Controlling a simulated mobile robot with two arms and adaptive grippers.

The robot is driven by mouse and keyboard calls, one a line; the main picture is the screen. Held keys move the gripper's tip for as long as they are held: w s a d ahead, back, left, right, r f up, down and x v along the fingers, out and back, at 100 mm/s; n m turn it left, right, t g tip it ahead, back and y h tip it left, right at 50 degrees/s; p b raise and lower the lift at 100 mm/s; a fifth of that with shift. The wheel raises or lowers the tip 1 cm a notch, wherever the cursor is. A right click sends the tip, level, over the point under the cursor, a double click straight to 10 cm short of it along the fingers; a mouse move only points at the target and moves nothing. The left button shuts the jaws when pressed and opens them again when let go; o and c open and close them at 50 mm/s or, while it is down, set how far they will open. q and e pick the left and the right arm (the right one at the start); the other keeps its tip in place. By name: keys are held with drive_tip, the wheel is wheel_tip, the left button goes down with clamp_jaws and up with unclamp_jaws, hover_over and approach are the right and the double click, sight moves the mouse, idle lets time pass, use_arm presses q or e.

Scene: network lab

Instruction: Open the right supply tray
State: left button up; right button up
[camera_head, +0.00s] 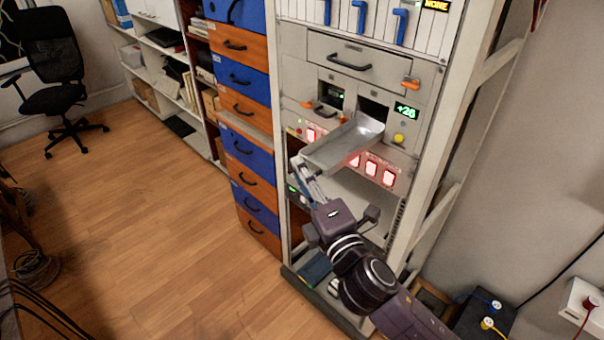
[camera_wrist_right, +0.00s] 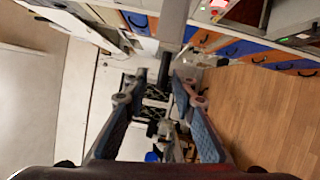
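The right supply tray (camera_head: 345,147) is a grey metal trough, pulled well out of its dark slot (camera_head: 372,108) in the rack and sloping down toward the front. My right gripper (camera_head: 301,168) is at the tray's front end, at its lower left corner. In the right wrist view its two fingers (camera_wrist_right: 160,88) stand apart, with a grey strip and a dark bar beyond and between the tips. I cannot tell whether they touch the tray. My left gripper is not in view.
A closed drawer (camera_head: 350,60) is above the trays. Red lit buttons (camera_head: 371,168) and a yellow knob (camera_head: 398,139) sit close by the open tray. Blue and orange drawers (camera_head: 246,107) stand to the left.

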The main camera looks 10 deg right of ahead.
drive_tip(key=v, duration=1.2)
idle(0.4)
